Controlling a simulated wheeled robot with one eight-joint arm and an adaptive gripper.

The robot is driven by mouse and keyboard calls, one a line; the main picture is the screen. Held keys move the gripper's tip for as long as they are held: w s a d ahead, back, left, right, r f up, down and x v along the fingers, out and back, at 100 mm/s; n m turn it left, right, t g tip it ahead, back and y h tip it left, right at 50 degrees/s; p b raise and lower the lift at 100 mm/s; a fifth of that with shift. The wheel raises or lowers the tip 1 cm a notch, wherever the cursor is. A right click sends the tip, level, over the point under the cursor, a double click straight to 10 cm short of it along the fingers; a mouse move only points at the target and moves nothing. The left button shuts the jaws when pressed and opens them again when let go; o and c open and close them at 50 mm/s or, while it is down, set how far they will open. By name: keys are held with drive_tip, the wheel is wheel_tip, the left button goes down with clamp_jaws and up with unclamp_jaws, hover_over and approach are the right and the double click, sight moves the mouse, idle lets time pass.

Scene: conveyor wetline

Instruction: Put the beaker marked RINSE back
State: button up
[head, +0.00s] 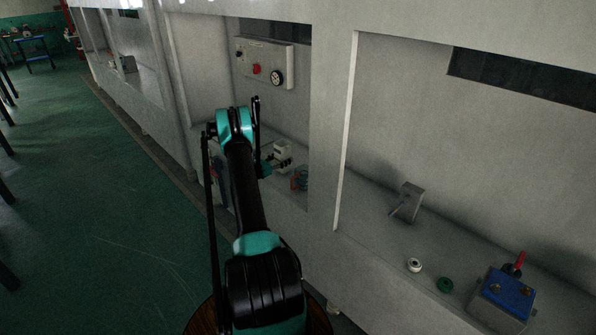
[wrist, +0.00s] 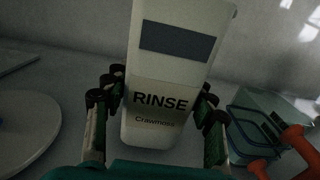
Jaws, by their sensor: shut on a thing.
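The beaker marked RINSE (wrist: 166,85) stands between my gripper's fingers (wrist: 158,112). It is off-white with a dark band and reads "RINSE" above smaller text. My gripper is shut on it, with a finger on each side of its lower part. In the head view the beaker (head: 283,148) is small and pale inside the left bay, at the end of my arm. My gripper (head: 272,167) is partly hidden there by my arm. I cannot tell whether the beaker's base touches the bench.
In the wrist view a round pale disc (wrist: 25,130) lies left, and a clear box (wrist: 255,125) with orange parts (wrist: 290,148) is close on the right. A control box (head: 264,62) hangs above. A pillar (head: 335,130) divides the bays; a blue-topped box (head: 508,290) is in the right bay.

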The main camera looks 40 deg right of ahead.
sight(276, 157)
drive_tip(key=w+r, duration=0.2)
drive_tip(key=r, duration=0.7)
drive_tip(key=w+r, duration=0.3)
drive_tip(key=r, duration=0.6)
drive_tip(key=f, duration=1.9)
drive_tip(key=shift+s+a+f, duration=0.15)
drive_tip(key=shift+a+f, duration=0.05)
drive_tip(key=shift+a, duration=0.15)
drive_tip(key=shift+f, duration=0.15)
drive_tip(key=o, duration=1.5)
